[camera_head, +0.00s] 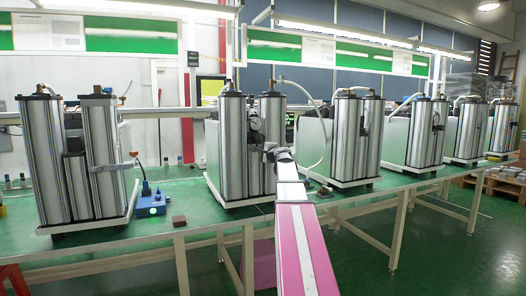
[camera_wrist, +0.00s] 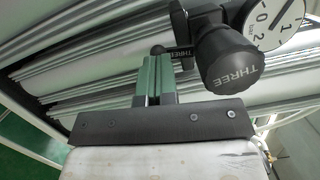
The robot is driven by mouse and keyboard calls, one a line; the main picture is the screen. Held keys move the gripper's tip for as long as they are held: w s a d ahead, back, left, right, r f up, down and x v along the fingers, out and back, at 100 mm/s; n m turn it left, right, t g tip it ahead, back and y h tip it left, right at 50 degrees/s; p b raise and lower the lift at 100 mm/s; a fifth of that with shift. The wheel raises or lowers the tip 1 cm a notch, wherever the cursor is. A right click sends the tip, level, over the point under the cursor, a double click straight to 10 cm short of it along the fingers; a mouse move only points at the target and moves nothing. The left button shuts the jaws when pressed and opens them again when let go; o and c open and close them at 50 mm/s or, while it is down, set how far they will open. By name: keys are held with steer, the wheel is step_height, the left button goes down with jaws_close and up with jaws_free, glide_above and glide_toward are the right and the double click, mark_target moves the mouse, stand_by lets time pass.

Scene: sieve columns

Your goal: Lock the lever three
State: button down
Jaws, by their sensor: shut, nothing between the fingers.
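The lever marked THREE (camera_wrist: 181,53) is a short black bar with a rounded end. In the wrist view it lies level, sticking out to the left beneath the valve fitting. My gripper (camera_wrist: 154,66) is shut and empty, its green-grey fingertips just at the lever's rounded end; I cannot tell whether they touch. In the head view my gripper (camera_head: 271,151) is in front of the second sieve column unit (camera_head: 232,145). The lever is too small to make out there and is partly hidden by my arm.
A large black knob marked THREE (camera_wrist: 230,65) is right of the lever, close to my fingers. A white dial gauge (camera_wrist: 272,22) is above it. Other column units (camera_head: 75,150) stand along the green table (camera_head: 185,208).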

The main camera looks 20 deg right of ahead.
steer(key=shift+a+m+t, duration=0.3)
steer(key=shift+a+m, duration=0.25)
steer(key=shift+m, duration=0.25)
steer(key=shift+a+r, duration=0.1)
steer(key=shift+a, duration=0.05)
steer(key=shift+s, duration=0.1)
